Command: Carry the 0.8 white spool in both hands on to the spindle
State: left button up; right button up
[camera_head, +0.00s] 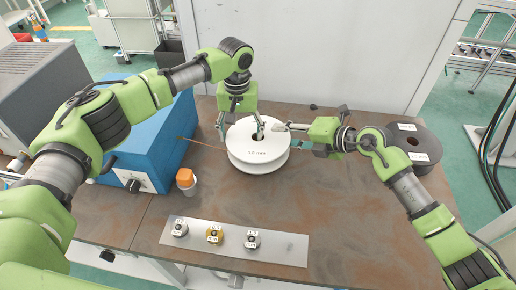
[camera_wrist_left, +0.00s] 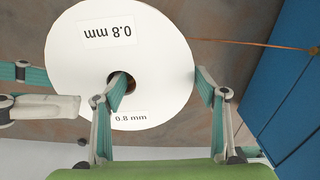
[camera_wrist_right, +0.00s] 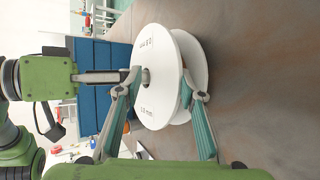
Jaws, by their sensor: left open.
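The white spool (camera_head: 258,154), labelled 0.8 mm, lies flat at the middle of the table; it also shows in the left wrist view (camera_wrist_left: 160,60) and right wrist view (camera_wrist_right: 160,95). My left gripper (camera_head: 241,132) is open over its left side, one finger at the centre hole and one outside the rim, as in the left wrist view (camera_wrist_left: 164,76). My right gripper (camera_head: 290,134) is at the spool's right side. Its fingers (camera_wrist_right: 162,78) straddle the spool, one over the upper face near the hole, one at the outer side; contact is unclear. I cannot make out the spindle.
A blue box (camera_head: 152,135) stands left, a thin copper-coloured wire running between it and the spool. An orange-capped bottle (camera_head: 186,180) is beside it. A dark spool (camera_head: 418,145) lies right. A metal plate (camera_head: 285,246) with three knobs lies in front. The table's right front is clear.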

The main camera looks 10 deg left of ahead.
pick_arm(q)
jog(key=shift+r, duration=0.1)
pick_arm(e)
jog(key=shift+r, duration=0.15)
pick_arm(q)
notch_tip(320, 180, up, 8)
jog(key=shift+f, duration=0.15)
pick_arm(e)
jog(key=shift+r, duration=0.1)
jog(key=v, duration=1.1)
jog(key=shift+s+d, duration=0.15)
jog(key=shift+d, duration=0.25)
jog(key=shift+r, duration=0.15)
